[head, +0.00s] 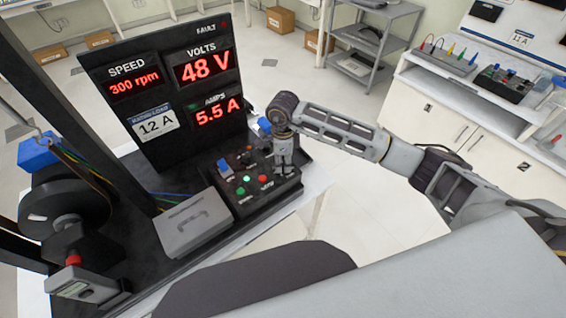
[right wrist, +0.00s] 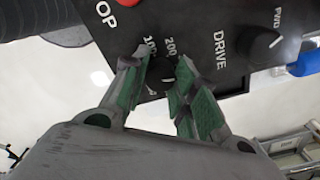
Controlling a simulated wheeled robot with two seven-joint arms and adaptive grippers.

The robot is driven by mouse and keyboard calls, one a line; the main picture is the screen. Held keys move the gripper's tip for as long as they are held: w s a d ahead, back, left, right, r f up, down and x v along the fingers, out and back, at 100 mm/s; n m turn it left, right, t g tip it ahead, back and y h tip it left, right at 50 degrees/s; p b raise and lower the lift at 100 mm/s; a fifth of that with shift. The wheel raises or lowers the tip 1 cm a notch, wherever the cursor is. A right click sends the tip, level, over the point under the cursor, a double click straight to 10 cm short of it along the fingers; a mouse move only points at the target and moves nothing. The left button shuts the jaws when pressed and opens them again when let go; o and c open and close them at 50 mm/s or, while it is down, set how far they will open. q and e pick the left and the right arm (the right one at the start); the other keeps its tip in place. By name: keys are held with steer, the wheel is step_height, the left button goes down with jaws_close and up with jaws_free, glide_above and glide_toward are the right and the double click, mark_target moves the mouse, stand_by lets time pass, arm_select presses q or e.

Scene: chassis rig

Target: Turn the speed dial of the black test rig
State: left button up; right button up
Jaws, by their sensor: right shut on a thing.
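The black test rig (head: 150,87) stands at the left in the head view; its display reads 300 rpm, 48 V and 5.5 A. My right gripper (head: 284,168) points down at the right end of its control box. In the right wrist view, the dark speed dial (right wrist: 167,80) sits between the two green-padded fingers of my right gripper (right wrist: 167,68), which is shut on it. The marks 100 and 200 show beside the dial. In the head view the gripper hides the dial. My left gripper is out of view.
A DRIVE switch (right wrist: 264,46) is right of the dial in the wrist view. A grey lidded box (head: 193,226) stands in front of the display.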

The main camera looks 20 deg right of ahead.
mark_target(283, 163)
steer(key=o, duration=1.1)
steer(key=shift+c, duration=0.2)
step_height(283, 163, up, 12)
stand_by(0.6)
